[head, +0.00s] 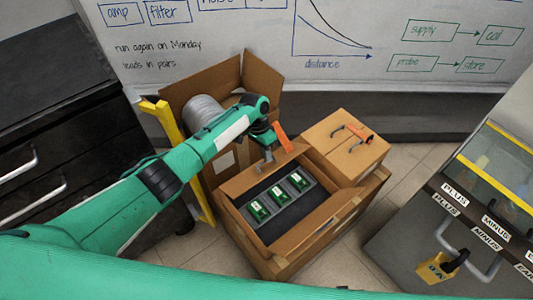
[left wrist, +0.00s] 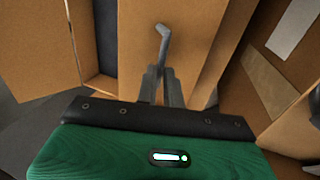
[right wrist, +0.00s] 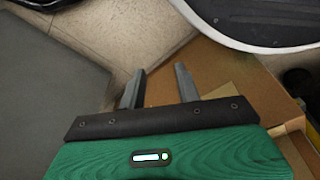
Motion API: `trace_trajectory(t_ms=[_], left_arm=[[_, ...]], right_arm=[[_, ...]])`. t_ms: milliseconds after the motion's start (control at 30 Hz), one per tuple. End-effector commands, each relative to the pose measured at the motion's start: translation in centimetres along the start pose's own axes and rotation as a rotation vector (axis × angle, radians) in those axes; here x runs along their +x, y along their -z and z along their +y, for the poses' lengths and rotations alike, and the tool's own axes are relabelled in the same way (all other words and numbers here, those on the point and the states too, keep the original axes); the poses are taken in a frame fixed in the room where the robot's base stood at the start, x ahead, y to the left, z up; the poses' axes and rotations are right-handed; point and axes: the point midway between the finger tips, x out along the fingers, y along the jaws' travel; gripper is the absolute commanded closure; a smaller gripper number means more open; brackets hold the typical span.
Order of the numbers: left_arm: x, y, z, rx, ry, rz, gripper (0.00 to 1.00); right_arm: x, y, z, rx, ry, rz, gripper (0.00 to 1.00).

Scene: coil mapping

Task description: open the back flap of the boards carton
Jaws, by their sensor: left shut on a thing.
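The boards carton (head: 285,262) stands open at the centre, with several green boards (head: 280,193) on dark lining. Its back flap (head: 238,182) stands raised along the far edge. My left gripper (head: 267,154) is at this flap. In the left wrist view its fingers (left wrist: 160,80) are shut on a thin grey hooked piece (left wrist: 163,38) in front of a cardboard panel; I cannot tell whether the piece is fixed to it. An orange piece (head: 283,137) shows beside the gripper. My right gripper (right wrist: 159,85) is open and empty, near cardboard (right wrist: 215,75).
A taller open carton (head: 262,76) stands behind. A brown box top (head: 340,158) at the right bears an orange and grey item (head: 357,131). A yellow post (head: 165,125) is at the left. A grey case with a padlock (head: 440,268) stands at the right.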

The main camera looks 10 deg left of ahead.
Motion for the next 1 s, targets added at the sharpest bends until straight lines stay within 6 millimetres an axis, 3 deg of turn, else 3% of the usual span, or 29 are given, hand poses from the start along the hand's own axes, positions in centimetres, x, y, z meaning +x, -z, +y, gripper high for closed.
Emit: trace_trajectory(t_ms=[33,167,467,700,1000], left_arm=[[0.1,-0.1,-0.4,-0.004,0.007,0.002,1.00],[0.1,-0.1,-0.4,-0.005,0.007,0.001,1.00],[0.1,-0.2,-0.4,-0.005,0.007,0.000,1.00],[0.2,-0.2,-0.5,-0.006,0.008,0.000,1.00],[0.2,-0.3,-0.5,-0.007,0.008,-0.002,1.00]], right_arm=[[0.1,-0.1,-0.1,0.003,0.001,-0.004,0.77],[-0.5,1.0,0.1,0.062,0.005,0.003,1.00],[-5.2,8.6,1.1,0.540,0.050,0.035,1.00],[-10.7,14.5,1.9,0.985,0.119,0.040,1.00],[-18.5,20.2,2.6,1.509,0.225,0.006,1.00]])
